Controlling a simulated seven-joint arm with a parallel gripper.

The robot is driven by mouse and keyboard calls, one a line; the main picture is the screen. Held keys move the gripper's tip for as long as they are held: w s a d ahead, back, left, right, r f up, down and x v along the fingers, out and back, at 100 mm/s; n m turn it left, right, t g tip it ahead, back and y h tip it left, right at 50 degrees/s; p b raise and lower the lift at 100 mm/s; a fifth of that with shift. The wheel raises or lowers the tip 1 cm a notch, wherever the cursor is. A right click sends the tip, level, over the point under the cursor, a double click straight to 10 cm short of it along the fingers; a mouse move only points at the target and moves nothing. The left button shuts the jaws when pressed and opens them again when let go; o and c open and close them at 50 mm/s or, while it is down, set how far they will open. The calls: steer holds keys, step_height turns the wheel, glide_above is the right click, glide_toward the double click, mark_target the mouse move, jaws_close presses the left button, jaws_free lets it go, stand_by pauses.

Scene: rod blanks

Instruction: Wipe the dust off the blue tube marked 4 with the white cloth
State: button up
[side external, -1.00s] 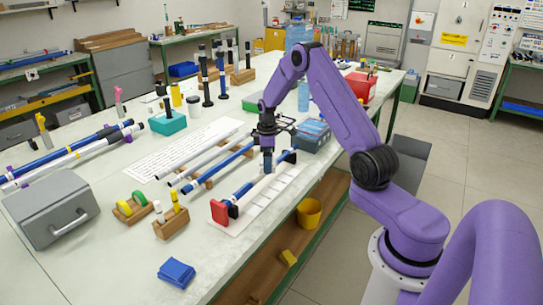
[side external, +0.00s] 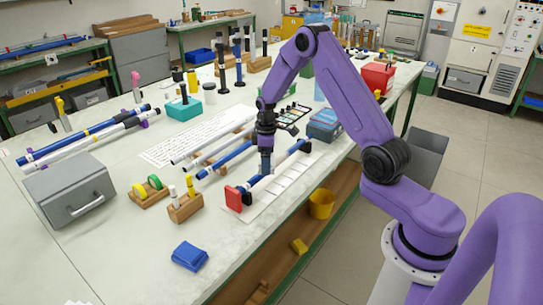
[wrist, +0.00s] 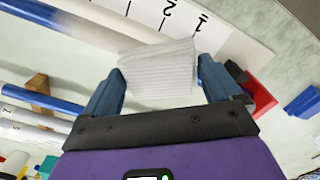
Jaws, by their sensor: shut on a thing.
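In the wrist view, my gripper (wrist: 161,74) is shut on a folded white cloth (wrist: 157,72). In the side view, my gripper (side external: 265,166) is low over a blue-and-white tube (side external: 297,149) by the numbered white sheet (side external: 283,181). The tube's far end is blue and its middle looks white; I cannot tell whether that is dust. In the wrist view, its blue part (wrist: 45,13) is at the upper left and the cloth overlaps its white stretch. I cannot tell whether the cloth touches the tube. No mark 4 on it is readable.
A red block (side external: 233,198) stands at the tube's near end. More blue and white tubes (side external: 225,160) lie on a wooden rack to the left. Wooden holders with pens (side external: 185,206), a blue folded item (side external: 189,256) and a grey box (side external: 72,195) are nearby.

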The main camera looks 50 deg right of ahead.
mark_target(290, 150)
steer(key=shift+a, duration=0.55)
steer(key=shift+s+d, duration=0.1)
steer(key=shift+d, duration=7.2)
steer(key=shift+a, duration=7.1)
steer(key=shift+a+r, duration=0.1)
steer(key=shift+r, duration=3.95)
